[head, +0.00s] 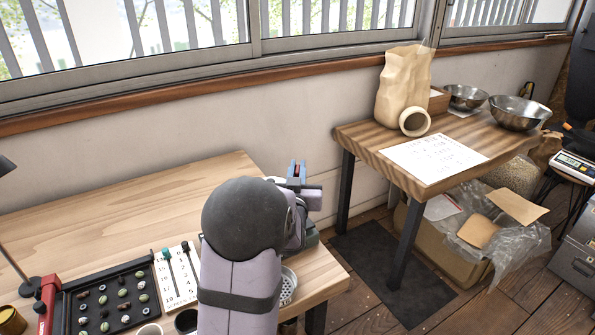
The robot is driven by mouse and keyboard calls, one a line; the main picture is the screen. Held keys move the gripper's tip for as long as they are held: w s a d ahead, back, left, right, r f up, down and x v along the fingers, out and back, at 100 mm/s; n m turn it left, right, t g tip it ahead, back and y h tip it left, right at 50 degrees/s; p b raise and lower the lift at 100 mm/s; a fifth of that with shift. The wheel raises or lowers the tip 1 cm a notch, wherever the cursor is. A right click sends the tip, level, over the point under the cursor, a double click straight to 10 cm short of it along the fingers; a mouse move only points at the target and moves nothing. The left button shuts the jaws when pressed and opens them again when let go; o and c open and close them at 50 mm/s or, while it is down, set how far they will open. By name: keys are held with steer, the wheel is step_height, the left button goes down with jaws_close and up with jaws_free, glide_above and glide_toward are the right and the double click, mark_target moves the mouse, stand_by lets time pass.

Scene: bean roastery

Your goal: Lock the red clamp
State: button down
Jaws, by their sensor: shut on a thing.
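My gripper (297,172) is at the right end of the wooden table, beyond my arm, with its blue fingertips pointing up in the picture. It is shut on a small red part (296,171) that shows between the fingertips, apparently the handle of the red clamp. The rest of the clamp is hidden behind my arm and gripper, so I cannot tell how far its handle is turned. A dark grey-green block (311,238) shows just below my gripper at the table's edge.
A perforated metal cup (288,286) is by my arm. The table's back left is clear. A second table (365,140) stands right.

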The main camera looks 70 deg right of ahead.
steer(key=shift+w+m+g+b, duration=0.15)
steer(key=shift+m+g+b, duration=0.6)
steer(key=shift+m+g, duration=0.95)
steer(key=shift+m+g+p, duration=0.6)
steer(key=shift+m+g, duration=0.3)
steer(key=shift+g, duration=1.8)
